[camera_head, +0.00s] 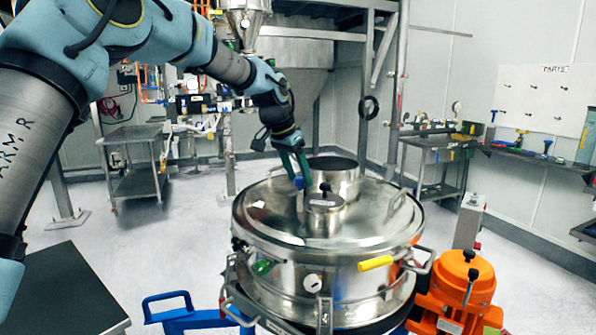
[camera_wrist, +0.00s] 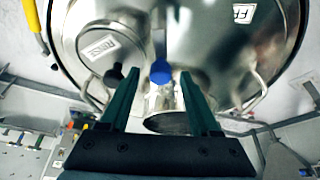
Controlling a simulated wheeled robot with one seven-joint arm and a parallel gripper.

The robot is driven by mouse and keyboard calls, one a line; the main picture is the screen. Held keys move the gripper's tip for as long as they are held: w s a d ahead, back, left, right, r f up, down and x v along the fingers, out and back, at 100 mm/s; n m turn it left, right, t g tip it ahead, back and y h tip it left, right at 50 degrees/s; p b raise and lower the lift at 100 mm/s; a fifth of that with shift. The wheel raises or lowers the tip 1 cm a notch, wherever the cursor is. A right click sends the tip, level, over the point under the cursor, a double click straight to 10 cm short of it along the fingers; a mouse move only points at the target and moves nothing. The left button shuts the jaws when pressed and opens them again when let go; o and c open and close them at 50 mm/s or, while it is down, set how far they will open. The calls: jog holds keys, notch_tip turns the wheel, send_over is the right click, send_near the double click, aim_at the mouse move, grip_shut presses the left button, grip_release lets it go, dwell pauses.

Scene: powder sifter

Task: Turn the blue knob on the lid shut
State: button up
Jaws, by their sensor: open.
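The blue knob (camera_head: 299,184) stands on the steel lid (camera_head: 265,222) of the round sifter, left of a small capped port (camera_head: 325,203) with a black knob (camera_head: 325,187). My gripper (camera_head: 298,176) reaches down to the blue knob from above, its green fingers apart. In the wrist view the blue knob (camera_wrist: 160,72) appears between the two open fingertips (camera_wrist: 159,74), with a gap on each side. The black knob (camera_wrist: 115,72) is just left of the left finger there. I cannot tell whether the tips are level with the knob.
An open steel cylinder (camera_head: 335,180) rises from the lid behind the knobs. A yellow-handled lever (camera_head: 376,263) and an orange motor (camera_head: 465,285) are at the front right. A black-topped table (camera_head: 60,290) is at the left.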

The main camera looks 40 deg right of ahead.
jog(key=shift+f, duration=0.1)
grip_shut()
dwell(0.5)
